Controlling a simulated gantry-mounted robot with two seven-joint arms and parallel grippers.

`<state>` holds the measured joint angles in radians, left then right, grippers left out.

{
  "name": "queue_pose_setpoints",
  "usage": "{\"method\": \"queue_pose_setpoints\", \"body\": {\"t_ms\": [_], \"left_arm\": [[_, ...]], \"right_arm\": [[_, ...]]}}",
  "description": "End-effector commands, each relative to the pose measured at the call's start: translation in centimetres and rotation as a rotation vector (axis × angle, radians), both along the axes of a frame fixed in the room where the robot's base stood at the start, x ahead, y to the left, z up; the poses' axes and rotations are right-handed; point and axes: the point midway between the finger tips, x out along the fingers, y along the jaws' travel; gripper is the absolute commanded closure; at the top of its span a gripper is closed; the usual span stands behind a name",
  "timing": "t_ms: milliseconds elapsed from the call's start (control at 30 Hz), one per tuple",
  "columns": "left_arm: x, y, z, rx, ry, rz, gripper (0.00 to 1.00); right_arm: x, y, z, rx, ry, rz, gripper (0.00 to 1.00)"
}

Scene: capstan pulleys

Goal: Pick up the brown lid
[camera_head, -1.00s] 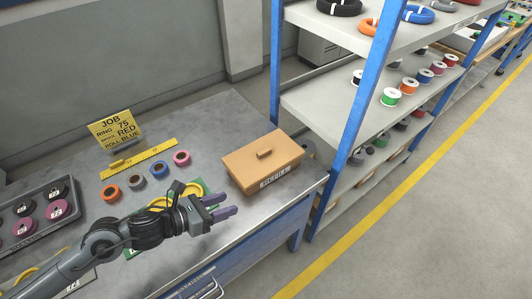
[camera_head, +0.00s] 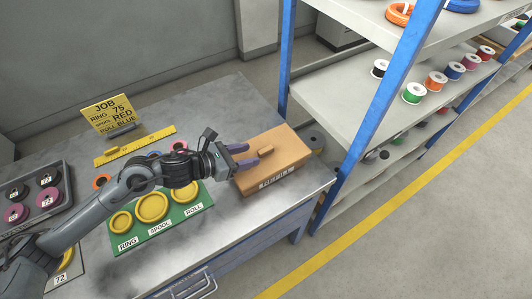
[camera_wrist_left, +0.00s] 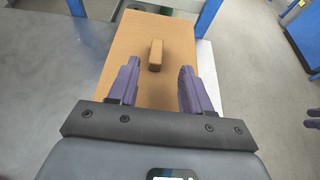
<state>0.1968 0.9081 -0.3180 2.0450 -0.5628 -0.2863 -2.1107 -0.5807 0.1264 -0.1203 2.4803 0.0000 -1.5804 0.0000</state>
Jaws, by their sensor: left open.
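The brown lid (camera_head: 283,148) lies flat on a brown box (camera_head: 277,179) with a label on its front, at the right end of the bench. A small block handle (camera_head: 266,149) stands up from the lid. My left gripper (camera_head: 256,154) has purple fingers spread apart, over the left part of the lid and pointing at the handle. In the left wrist view the lid (camera_wrist_left: 128,48) lies below the fingers, and the handle (camera_wrist_left: 156,55) is ahead of and between the fingertips, with nothing held.
A green board (camera_head: 160,233) with yellow discs marked RING, SPOOL and ROLL lies left of the box. A yellow JOB sign (camera_head: 109,115), a yellow ruler (camera_head: 135,147) and a tray of reels (camera_head: 64,187) are further left. A blue-posted shelf (camera_head: 336,92) stands close on the right.

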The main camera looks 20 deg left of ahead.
Motion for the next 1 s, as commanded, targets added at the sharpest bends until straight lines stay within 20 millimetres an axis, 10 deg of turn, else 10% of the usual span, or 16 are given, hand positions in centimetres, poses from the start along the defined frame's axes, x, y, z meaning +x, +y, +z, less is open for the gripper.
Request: {"method": "queue_pose_setpoints", "body": {"t_ms": [767,1000], "left_arm": [[4.2,-2.6,-1.8,-0.001,0.001,-0.001,0.51],[4.2,-2.5,-1.8,-0.001,0.001,-0.001,0.83]], "right_arm": [[0.1,0.2,-0.6,0.009,-0.001,-0.007,0.57],[0.1,0.2,-0.6,0.01,-0.001,-0.007,0.57]]}}
